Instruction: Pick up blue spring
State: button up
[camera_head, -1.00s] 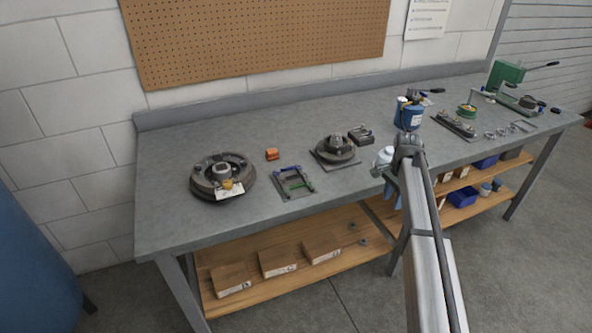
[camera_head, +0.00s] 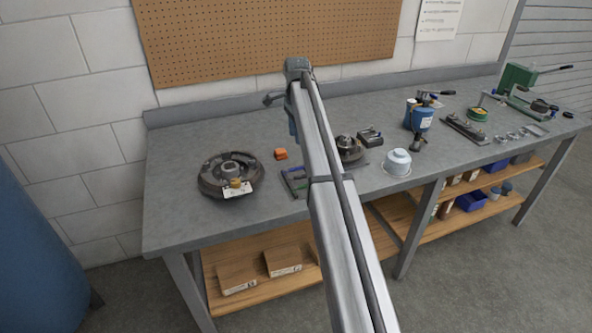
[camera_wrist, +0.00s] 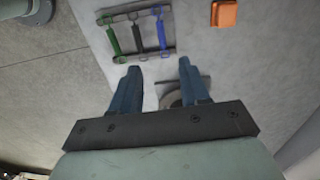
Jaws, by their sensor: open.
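The blue spring (camera_wrist: 162,28) lies in a small grey rack (camera_wrist: 127,16) beside a dark spring (camera_wrist: 138,36) and a green spring (camera_wrist: 114,40). It is the rightmost of the three in the wrist view. My gripper (camera_wrist: 159,67) is open and empty. Its two blue fingers point toward the rack, and the springs lie beyond the fingertips, apart from them. In the head view the rack (camera_head: 291,186) is on the bench and my arm covers part of it. My wrist shows above the bench, in front of the back edge.
An orange block (camera_head: 280,154) sits near the rack; it also shows in the wrist view (camera_wrist: 224,13). A brake drum assembly (camera_head: 230,175) is left of the rack. A hub (camera_head: 350,152) is partly hidden by my arm. A white container (camera_head: 397,162) stands at the front edge.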

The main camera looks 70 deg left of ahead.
aim_at(296, 169)
jog(key=f, duration=1.2)
jog(key=shift+w+a+f, duration=0.15)
jog(key=shift+w+f, duration=0.05)
jog(key=shift+f, duration=0.15)
jog(key=shift+c, duration=0.2)
grip_shut()
